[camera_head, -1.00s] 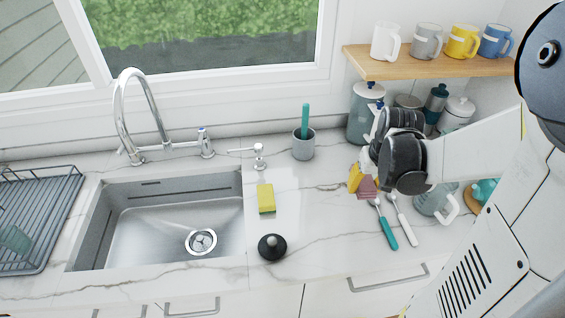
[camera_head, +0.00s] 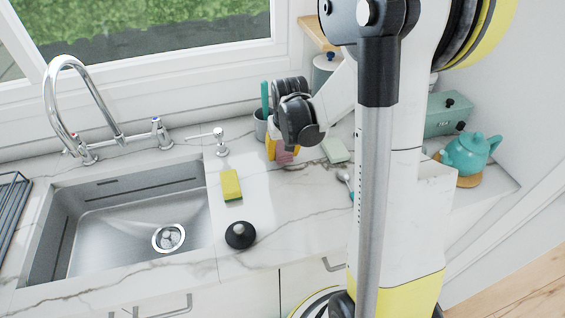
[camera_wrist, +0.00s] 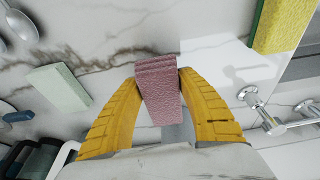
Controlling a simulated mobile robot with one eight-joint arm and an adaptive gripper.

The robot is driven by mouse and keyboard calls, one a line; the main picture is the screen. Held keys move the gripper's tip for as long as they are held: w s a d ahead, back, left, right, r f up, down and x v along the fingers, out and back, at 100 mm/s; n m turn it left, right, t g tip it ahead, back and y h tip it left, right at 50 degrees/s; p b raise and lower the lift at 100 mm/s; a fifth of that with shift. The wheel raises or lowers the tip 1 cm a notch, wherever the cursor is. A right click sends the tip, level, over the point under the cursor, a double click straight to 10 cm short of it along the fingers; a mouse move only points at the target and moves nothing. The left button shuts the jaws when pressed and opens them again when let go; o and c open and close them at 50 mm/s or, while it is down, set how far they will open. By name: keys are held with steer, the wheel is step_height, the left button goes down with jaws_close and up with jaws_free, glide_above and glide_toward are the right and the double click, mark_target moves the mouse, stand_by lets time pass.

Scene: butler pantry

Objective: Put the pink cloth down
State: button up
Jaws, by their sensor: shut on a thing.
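The pink cloth (camera_wrist: 160,92) is a folded, textured block. In the wrist view my gripper (camera_wrist: 160,88) has its two yellow fingers shut on its sides. In the head view my gripper (camera_head: 279,150) is over the counter to the right of the sink, near the grey cup, and the pink cloth (camera_head: 285,156) shows below the dark wrist. I cannot tell whether the cloth touches the counter.
A yellow sponge (camera_head: 231,184) and a black sink plug (camera_head: 240,234) lie left of my gripper. A pale green block (camera_head: 335,149) lies to its right. The grey cup (camera_head: 261,124) stands close behind. The marble counter (camera_head: 285,205) in front is clear.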

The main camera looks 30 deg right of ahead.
steer(key=shift+s+b+x, duration=0.2)
steer(key=shift+b+x, duration=0.15)
steer(key=shift+x, duration=0.55)
steer(key=shift+s+b+x, duration=0.2)
steer(key=shift+b+x, duration=0.15)
steer(key=shift+x, duration=0.55)
steer(key=shift+f, duration=0.1)
steer(key=shift+f+b, duration=0.3)
steer(key=o, duration=1.3)
steer(key=shift+r, duration=0.1)
